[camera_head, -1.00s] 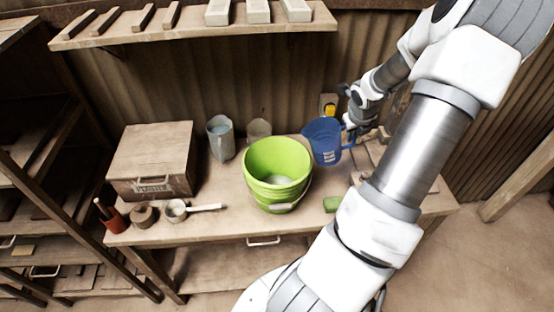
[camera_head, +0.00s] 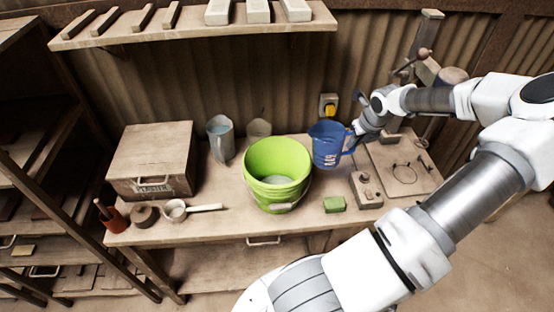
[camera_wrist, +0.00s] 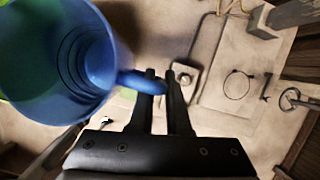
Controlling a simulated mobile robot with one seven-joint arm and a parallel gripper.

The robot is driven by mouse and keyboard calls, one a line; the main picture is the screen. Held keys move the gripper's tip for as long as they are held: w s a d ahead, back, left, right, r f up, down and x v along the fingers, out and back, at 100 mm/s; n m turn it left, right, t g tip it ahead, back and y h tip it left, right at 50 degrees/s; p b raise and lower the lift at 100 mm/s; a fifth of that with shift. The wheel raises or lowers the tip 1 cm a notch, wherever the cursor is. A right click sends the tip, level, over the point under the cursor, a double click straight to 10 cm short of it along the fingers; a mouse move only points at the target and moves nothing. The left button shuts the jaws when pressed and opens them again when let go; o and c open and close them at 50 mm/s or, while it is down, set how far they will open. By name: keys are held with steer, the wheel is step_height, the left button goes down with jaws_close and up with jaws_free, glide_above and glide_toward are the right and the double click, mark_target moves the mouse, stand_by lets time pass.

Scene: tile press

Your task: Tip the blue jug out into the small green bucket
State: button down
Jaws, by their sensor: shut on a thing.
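The blue jug (camera_head: 327,146) is at the right of the green bucket in the head view, close to its rim and roughly upright. My gripper (camera_head: 356,136) is at its right side, shut on the jug's handle. In the wrist view the fingers (camera_wrist: 162,88) close on the handle, and the open mouth of the jug (camera_wrist: 85,60) fills the upper left. What is inside the jug is hard to make out. The green bucket (camera_head: 262,168) stands on the bench with its mouth up. Something pale shows inside it.
A wooden box (camera_head: 152,160), a scoop (camera_head: 178,210) and a red pot (camera_head: 112,219) are at left. A green block (camera_head: 334,204) and a control box (camera_head: 366,189) lie at right. A shelf (camera_head: 190,27) hangs above.

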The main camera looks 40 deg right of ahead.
steer(key=shift+s+d+f, duration=0.15)
steer(key=shift+d+f, duration=0.15)
steer(key=shift+r, duration=2.55)
steer(key=shift+s+a, duration=0.1)
